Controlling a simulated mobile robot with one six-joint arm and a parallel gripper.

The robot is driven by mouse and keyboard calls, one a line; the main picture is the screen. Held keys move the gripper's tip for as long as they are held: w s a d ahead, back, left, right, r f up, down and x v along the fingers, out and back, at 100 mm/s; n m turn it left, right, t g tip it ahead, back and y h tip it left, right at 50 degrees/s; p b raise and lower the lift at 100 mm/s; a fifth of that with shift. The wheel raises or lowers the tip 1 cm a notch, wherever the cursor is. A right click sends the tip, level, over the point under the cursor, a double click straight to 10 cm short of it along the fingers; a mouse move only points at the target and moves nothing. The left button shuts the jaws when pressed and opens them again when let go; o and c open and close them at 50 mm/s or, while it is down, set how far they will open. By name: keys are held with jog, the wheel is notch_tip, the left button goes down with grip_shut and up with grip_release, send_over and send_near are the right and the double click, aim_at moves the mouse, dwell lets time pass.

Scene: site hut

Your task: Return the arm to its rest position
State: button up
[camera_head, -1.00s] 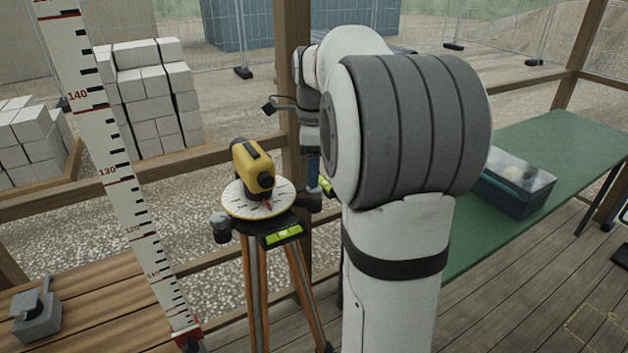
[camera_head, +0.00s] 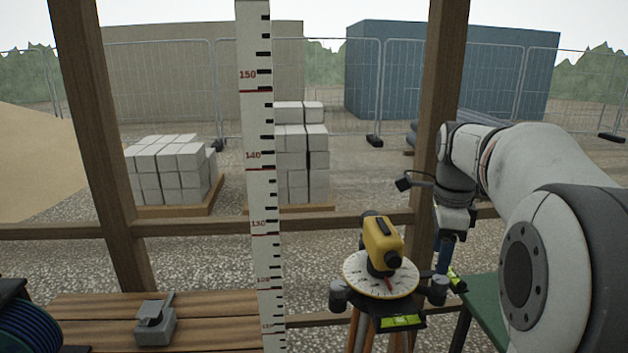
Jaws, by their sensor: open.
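My arm comes in from the right edge and reaches away toward the wooden post. My gripper (camera_head: 455,222) points down at the arm's far end, just right of the yellow levelling instrument (camera_head: 382,243), and is open. A dark blue upright piece (camera_head: 446,254) shows directly below the gripper; I cannot tell whether it touches the jaws. The instrument stands on a round white graduated plate (camera_head: 352,277) on top of a tripod (camera_head: 362,333). The fingertips are too small to make out clearly.
A tall graduated staff (camera_head: 257,180) stands left of the tripod. A grey clamp-like block (camera_head: 155,322) sits on a wooden bench (camera_head: 215,310). A wooden post (camera_head: 450,80) stands behind the gripper, and a rail (camera_head: 190,229) crosses behind the instrument. A green table (camera_head: 487,300) is at lower right.

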jog(key=s+a+f+n+t, duration=0.1)
jog(key=s+a+f+n, duration=0.4)
jog(key=s+n, duration=0.4)
jog(key=s+a+f+n+t, duration=0.1)
jog(key=s+a+f+n, duration=0.5)
jog(key=n, duration=0.6)
jog(key=s+a, duration=0.1)
jog(key=s, duration=0.1)
jog(key=shift+s+a+n+t, duration=0.3)
jog(key=shift+s+a, duration=0.1)
jog(key=shift+f, duration=0.1)
jog(key=shift+c, duration=0.3)
